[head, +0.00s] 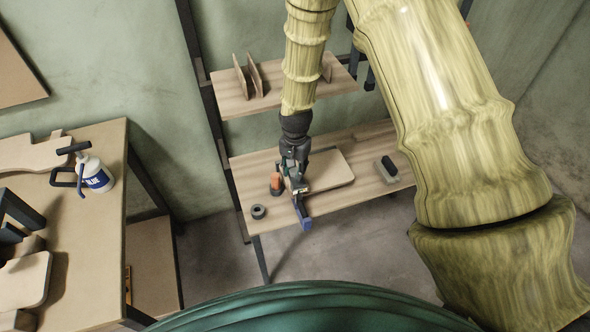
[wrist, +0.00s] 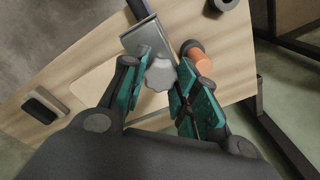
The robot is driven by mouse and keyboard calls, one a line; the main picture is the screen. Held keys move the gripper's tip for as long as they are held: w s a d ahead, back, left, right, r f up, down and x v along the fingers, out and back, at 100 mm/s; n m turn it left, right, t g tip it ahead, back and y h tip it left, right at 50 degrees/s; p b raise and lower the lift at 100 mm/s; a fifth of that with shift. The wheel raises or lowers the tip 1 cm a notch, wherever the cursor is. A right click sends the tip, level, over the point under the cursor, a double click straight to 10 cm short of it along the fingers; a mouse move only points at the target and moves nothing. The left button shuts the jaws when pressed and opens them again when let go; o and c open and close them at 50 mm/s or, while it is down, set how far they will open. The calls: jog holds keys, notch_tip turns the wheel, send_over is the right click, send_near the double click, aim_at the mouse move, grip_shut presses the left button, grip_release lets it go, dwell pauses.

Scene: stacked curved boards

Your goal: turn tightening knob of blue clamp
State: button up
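The blue clamp (head: 303,213) sits at the front edge of the lower shelf, on a flat wooden board (head: 330,170). Whether the pads touch or grip the knob I cannot tell. In the head view my gripper (head: 294,172) hides much of the clamp.
An orange-and-dark object (head: 276,183) stands beside the gripper; it also shows close to the right finger (wrist: 200,61). A black ring (head: 258,211) and a dark block (head: 386,168) lie on the shelf (head: 240,175). An upper shelf (head: 232,104) hangs behind.

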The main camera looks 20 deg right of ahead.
jog(key=shift+c, duration=0.9)
jog(key=n, duration=0.3)
jog(key=shift+p, duration=0.3)
jog(key=shift+n, duration=0.3)
jog(key=shift+n+p, duration=0.35)
jog(key=shift+n, duration=1.25)
jog(key=shift+r+n, duration=0.1)
jog(key=shift+n, duration=1)
jog(key=shift+n+p, duration=0.3)
jog(key=shift+n, duration=0.4)
